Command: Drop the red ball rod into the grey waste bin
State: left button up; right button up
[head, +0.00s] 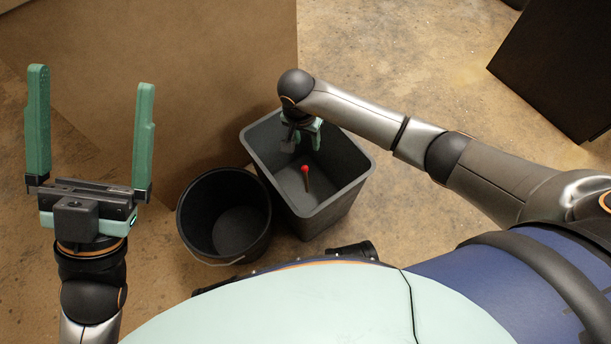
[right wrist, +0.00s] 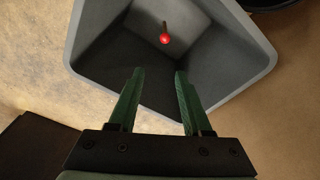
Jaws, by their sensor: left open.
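My right gripper (head: 303,143) is over the far part of the bin. In the right wrist view its green fingers (right wrist: 155,80) are apart with nothing between them. My left gripper (head: 92,82) is open and empty at the left, with its fingers pointing away from me.
A round dark bucket (head: 190,222) with a wire handle stands just left of the bin. A large brown panel (head: 160,70) stands behind them. A dark panel (head: 560,65) is at the upper right. The concrete floor (head: 420,50) between the panels is clear.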

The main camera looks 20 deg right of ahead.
jog(key=shift+o, duration=0.4)
jog(key=shift+r, duration=0.1)
pick_arm(q)
jog(key=shift+m, duration=0.3)
jog(key=r+p, duration=0.4)
jog(key=r, duration=0.1)
jog(key=shift+s+a+r+p, duration=0.1)
jog(key=shift+a+p, duration=0.25)
jog(key=shift+p, duration=0.05)
pick_arm(e)
notch_tip(320, 180, up, 12)
jog(key=s+a, duration=0.1)
jog(key=shift+a, duration=0.2)
pick_arm(q)
jog(key=shift+d, duration=0.1)
pick_arm(e)
jog(key=shift+s+r, duration=0.1)
